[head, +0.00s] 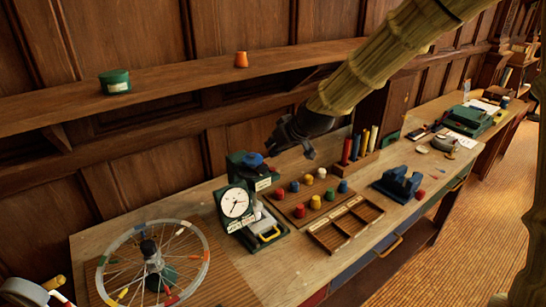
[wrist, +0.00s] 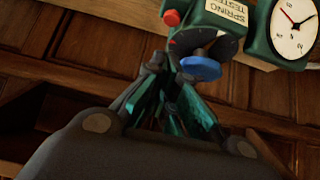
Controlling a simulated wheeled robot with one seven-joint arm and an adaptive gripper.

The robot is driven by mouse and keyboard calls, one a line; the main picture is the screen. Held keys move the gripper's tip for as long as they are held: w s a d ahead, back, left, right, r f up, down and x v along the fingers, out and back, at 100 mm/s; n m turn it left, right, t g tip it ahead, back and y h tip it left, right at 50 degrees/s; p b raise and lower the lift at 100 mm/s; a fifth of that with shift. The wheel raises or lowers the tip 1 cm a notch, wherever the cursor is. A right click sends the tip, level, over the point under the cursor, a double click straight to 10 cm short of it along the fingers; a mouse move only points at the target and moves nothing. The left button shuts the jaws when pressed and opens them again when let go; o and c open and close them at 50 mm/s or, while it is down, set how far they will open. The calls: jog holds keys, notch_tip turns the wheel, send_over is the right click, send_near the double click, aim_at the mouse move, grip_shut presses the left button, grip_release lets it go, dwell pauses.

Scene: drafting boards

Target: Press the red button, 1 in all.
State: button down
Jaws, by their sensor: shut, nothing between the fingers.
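The red button (wrist: 171,18) shows in the wrist view on the left side of a green spring tester (wrist: 210,22), beside its label. I cannot make out the button in the head view, where the tester (head: 238,163) stands on the bench behind a dial. A blue round knob (wrist: 201,68) sits on the tester, just right of my fingers in the wrist view. My gripper (wrist: 163,68) is shut and empty, its fingers pointing toward the tester and apart from the red button in the picture. In the head view my gripper (head: 272,149) hangs above and right of the tester.
A white dial gauge (head: 235,203) fronts the tester. A spoked wheel (head: 152,262) lies to the left. A board with several coloured pegs (head: 300,198), an empty wooden tray (head: 346,222) and a blue block fixture (head: 397,184) are to the right. A shelf (head: 180,77) runs behind.

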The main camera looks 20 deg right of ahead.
aim_at(271, 168)
jog(key=shift+w+a+f, duration=0.1)
jog(key=shift+w+f, duration=0.15)
jog(key=shift+f, duration=0.1)
jog(key=shift+f+p, duration=0.95)
jog(key=shift+f, duration=0.9)
jog(key=shift+s+f+b, duration=0.1)
jog(key=shift+f+b, duration=0.65)
jog(key=shift+f, duration=0.1)
jog(key=shift+s+f, duration=0.15)
jog(key=shift+f, duration=0.15)
jog(key=shift+s, duration=0.1)
jog(key=v, duration=0.8)
jog(key=shift+w+r, duration=0.25)
jog(key=shift+r, duration=0.1)
